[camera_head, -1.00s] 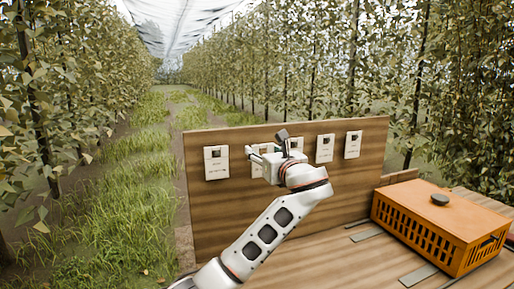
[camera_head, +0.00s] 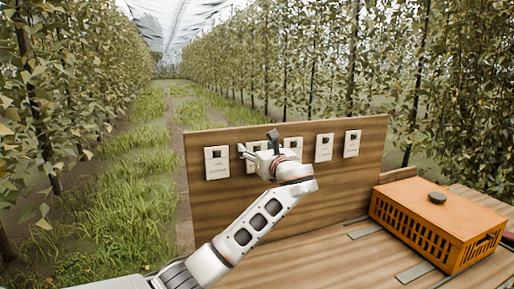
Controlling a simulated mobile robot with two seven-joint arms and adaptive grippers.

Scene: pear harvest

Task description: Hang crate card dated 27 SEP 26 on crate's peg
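Several white crate cards hang in a row on an upright wooden board (camera_head: 215,215). They are the far-left card (camera_head: 216,163), a second card (camera_head: 252,168) partly covered by my gripper, a middle card (camera_head: 295,144) also partly covered, a fourth card (camera_head: 324,147) and a far-right card (camera_head: 352,144). Their dates are too small to read. My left gripper (camera_head: 243,153) is in front of the board at the second card, its fingers pointing left. Its finger gap and any contact are unclear. The orange crate (camera_head: 432,226) stands at the right; no peg is clearly visible. My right gripper is out of view.
A dark round object (camera_head: 438,198) sits on the crate's top. Grey flat strips (camera_head: 415,272) lie on the wooden table (camera_head: 335,265) by the crate. The tabletop between board and crate is largely clear. Tree rows and grass lie beyond.

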